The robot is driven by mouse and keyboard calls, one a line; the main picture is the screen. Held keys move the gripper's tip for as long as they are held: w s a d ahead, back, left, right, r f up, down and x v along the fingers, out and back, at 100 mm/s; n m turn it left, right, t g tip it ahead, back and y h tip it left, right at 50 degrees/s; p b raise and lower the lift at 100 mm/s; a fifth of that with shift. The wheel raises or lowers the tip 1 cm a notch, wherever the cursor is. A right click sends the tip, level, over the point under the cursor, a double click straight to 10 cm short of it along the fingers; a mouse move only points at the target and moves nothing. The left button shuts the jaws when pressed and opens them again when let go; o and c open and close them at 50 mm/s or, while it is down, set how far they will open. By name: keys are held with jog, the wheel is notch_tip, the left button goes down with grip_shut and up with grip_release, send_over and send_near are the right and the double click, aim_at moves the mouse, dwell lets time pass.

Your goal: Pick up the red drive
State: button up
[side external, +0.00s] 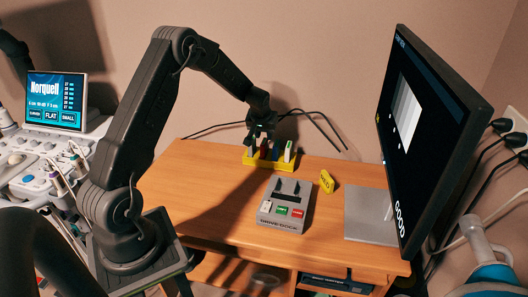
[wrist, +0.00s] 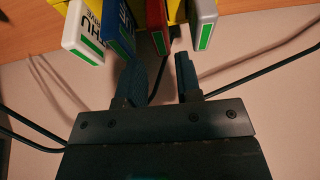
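My gripper (wrist: 158,66) is open and empty, with the left finger close to the blue drive's end. In the side external view my gripper (side external: 262,134) is right over the holder and partly hides the drives, and the red drive (side external: 264,151) shows below it. Contact cannot be told.
A white drive (side external: 289,152) stands at the holder's right end. A monitor (side external: 425,125) stands at the right. Cables run behind the holder. The desk's left front is clear.

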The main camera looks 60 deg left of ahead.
aim_at(264, 142)
jog(key=shift+s+x, duration=0.2)
jog(key=shift+x, duration=1.45)
jog(key=shift+s+x, duration=0.15)
jog(key=shift+x, duration=1.55)
jog(key=shift+d+f, duration=0.15)
jog(key=shift+d, duration=0.05)
jog(key=shift+c, duration=0.4)
grip_shut()
